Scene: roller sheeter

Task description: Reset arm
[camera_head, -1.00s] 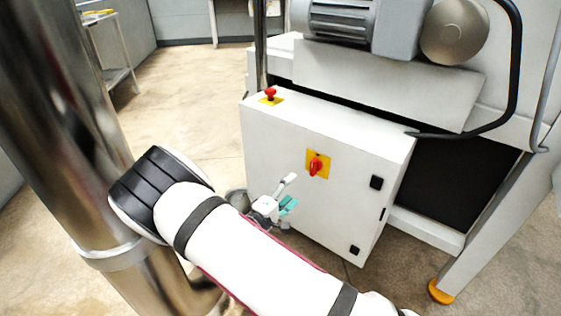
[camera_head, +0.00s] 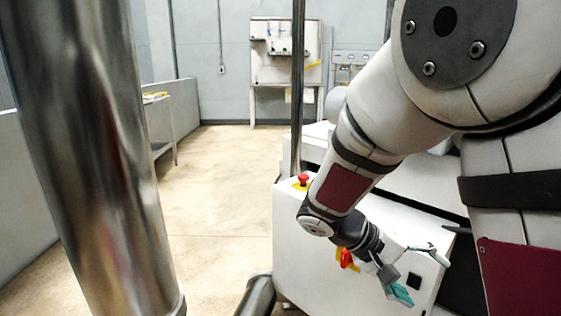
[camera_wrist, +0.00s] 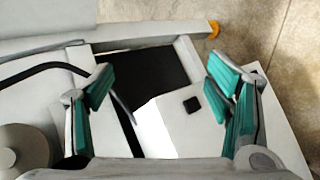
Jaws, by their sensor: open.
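My gripper (camera_head: 418,275) is in front of the white control cabinet (camera_head: 300,262) in the head view, at the end of my folded arm. In the wrist view its two teal-padded fingers (camera_wrist: 160,95) stand wide apart with nothing between them. The cabinet's white face with a black latch (camera_wrist: 192,104) shows beyond the fingers. The red rotary switch (camera_head: 346,258) on its yellow plate is partly hidden behind my arm. The red emergency button (camera_head: 303,179) sits on top of the cabinet.
The roller sheeter's dark opening (camera_wrist: 150,75), a black cable (camera_wrist: 40,68) and an orange foot (camera_wrist: 214,29) show in the wrist view. A metal table (camera_head: 160,125) stands at the left. The tan floor (camera_head: 215,190) between is clear.

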